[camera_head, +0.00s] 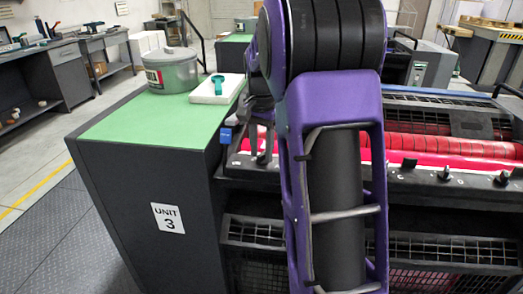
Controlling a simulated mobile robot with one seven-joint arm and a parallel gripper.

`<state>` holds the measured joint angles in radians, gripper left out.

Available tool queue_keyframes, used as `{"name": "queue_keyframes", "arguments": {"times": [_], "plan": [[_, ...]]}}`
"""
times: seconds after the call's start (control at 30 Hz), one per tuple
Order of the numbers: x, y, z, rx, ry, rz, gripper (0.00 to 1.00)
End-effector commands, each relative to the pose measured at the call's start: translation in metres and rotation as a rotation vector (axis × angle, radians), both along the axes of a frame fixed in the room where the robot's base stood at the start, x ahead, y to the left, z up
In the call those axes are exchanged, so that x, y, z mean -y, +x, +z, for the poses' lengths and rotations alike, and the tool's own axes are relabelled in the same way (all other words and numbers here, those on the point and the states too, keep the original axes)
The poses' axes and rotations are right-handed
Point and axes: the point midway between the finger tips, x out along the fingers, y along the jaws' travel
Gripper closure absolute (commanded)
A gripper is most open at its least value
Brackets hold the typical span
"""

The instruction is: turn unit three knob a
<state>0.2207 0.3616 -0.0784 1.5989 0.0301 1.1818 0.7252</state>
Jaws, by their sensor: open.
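Unit three is the dark cabinet (150,215) with the white "UNIT 3" label (168,218) on its end and a green top (145,123). Its ink rollers (440,146) are red. A front rail (425,175) carries black knobs, among them one by a letter that looks like C (409,163) and another further right (443,173). My gripper (262,157) is at the rail's left end, partly hidden by my purple arm. It is open, and I see nothing held in it.
A grey ink tin (171,71) and a white tray (217,90) with a teal tool (218,84) stand on the green top. A small blue block (225,135) is beside my gripper. Black mesh guards (455,248) lie below the rail. Floor is clear at left.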

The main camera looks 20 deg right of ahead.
Motion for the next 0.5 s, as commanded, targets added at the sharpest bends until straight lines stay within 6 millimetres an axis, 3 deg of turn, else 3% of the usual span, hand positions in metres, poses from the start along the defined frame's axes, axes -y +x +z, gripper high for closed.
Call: {"name": "queue_keyframes", "arguments": {"times": [0.13, 0.37, 0.5], "plan": [[-0.0001, -0.0001, 0.0001, 0.0, 0.0, 0.0, 0.6], [-0.0001, 0.0001, 0.0003, 0.0, 0.0, 0.0, 1.0], [-0.0001, 0.0, 0.0003, 0.0, 0.0, 0.0, 1.0]]}}
